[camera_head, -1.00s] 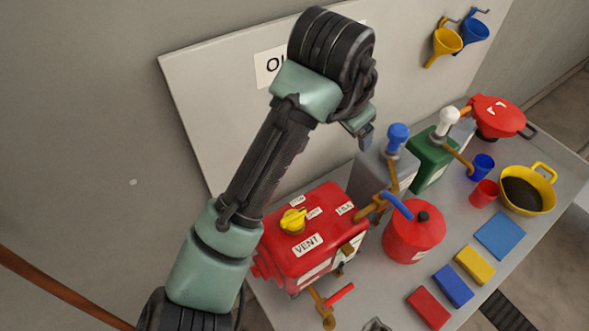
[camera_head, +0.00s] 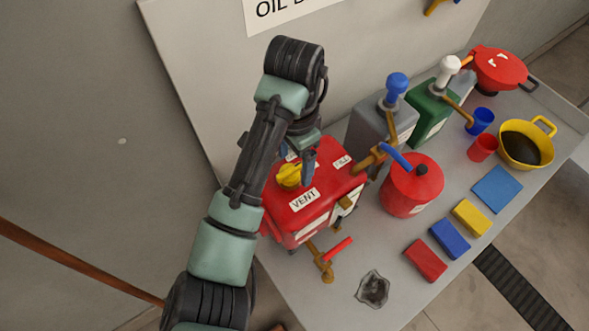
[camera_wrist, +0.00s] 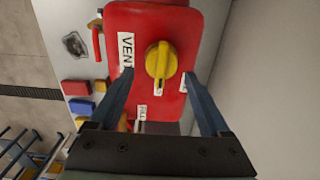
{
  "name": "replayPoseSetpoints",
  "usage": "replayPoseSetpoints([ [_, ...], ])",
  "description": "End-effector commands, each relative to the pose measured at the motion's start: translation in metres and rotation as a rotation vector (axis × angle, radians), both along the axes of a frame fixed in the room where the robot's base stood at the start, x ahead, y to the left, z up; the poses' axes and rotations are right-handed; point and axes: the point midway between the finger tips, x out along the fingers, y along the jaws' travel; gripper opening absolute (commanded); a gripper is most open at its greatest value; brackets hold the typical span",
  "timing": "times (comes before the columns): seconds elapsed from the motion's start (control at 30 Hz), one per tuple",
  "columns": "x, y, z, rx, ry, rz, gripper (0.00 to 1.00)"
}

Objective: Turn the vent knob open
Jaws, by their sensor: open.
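The yellow vent knob (camera_head: 289,176) sits on top of the red tank (camera_head: 325,187), beside the VENT label (camera_head: 303,199). In the wrist view the knob (camera_wrist: 161,62) shows a raised ridge running roughly up and down the picture. My gripper (camera_head: 309,168) is above the tank, pointing down, close beside the knob in the head view. In the wrist view my gripper (camera_wrist: 160,78) is open, with its two blue fingers on either side of the knob, apart from it. The small labels around the knob are partly hidden by the gripper in the head view.
A brass tap with a red lever (camera_head: 337,248) juts from the tank's front. A red can (camera_head: 412,185) and a grey pump box with a blue knob (camera_head: 397,84) stand to the right. Coloured blocks (camera_head: 449,237) lie on the bench. The wall board is behind.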

Motion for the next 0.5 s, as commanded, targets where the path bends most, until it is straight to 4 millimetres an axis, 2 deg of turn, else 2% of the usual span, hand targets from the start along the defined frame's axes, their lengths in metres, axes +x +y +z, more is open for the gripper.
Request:
replayPoseSetpoints([
  [0.03,0.0,0.0,-0.008,-0.001,0.001,0.001,0.81],
  [0.2,0.0,0.0,-0.019,0.001,-0.001,0.0,0.81],
  [0.5,0.0,0.0,-0.02,0.001,-0.002,0.0,0.81],
])
